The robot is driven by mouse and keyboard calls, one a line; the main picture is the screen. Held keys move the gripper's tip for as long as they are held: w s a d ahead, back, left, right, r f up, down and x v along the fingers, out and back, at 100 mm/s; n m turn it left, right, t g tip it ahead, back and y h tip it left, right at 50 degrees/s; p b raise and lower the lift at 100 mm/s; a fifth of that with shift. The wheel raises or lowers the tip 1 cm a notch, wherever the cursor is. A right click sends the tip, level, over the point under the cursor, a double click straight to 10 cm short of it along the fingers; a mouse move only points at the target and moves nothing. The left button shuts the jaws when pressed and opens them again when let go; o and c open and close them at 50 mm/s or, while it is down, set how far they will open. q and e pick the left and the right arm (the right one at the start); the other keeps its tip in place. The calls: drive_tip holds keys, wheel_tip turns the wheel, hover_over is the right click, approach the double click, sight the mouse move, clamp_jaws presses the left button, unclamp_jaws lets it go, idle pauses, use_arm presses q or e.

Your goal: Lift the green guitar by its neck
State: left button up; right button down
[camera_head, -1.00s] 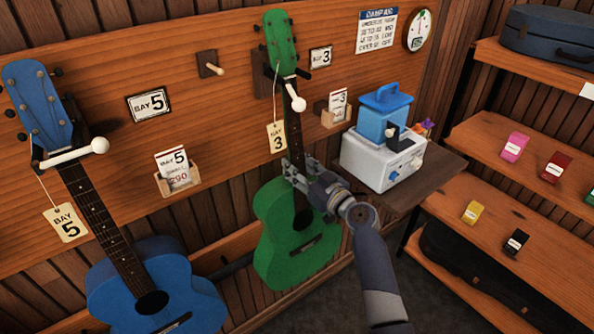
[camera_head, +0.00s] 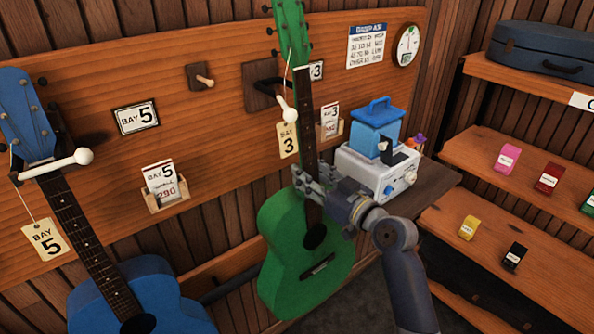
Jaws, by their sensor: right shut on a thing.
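The green guitar (camera_head: 283,254) is upright and slightly tilted, in front of the wall board. Its headstock (camera_head: 291,25) reaches the top edge of the picture. My right gripper (camera_head: 314,190) is shut on its dark neck (camera_head: 304,118), just above the body. The bay 3 wall hanger (camera_head: 262,86) shows left of the neck, with a black prong and a white-tipped arm (camera_head: 289,115). The neck appears clear of the arms, though its far side is hidden. A bay 3 tag (camera_head: 288,140) hangs from the headstock. My left gripper is not in view.
A blue guitar (camera_head: 142,284) hangs at the left on its own hanger. A white device (camera_head: 376,172) with a blue box (camera_head: 374,133) stands on a small shelf right of the green guitar, close behind my right arm. Shelves with small boxes and a case (camera_head: 547,48) are farther right.

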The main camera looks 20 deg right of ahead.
drive_tip(key=b+v, duration=0.3)
drive_tip(key=v, duration=0.9)
drive_tip(key=shift+s+r, duration=0.15)
drive_tip(key=shift+r, duration=0.25)
drive_tip(key=c, duration=1.7)
unclamp_jaws()
clamp_jaws()
drive_tip(key=shift+f, duration=0.1)
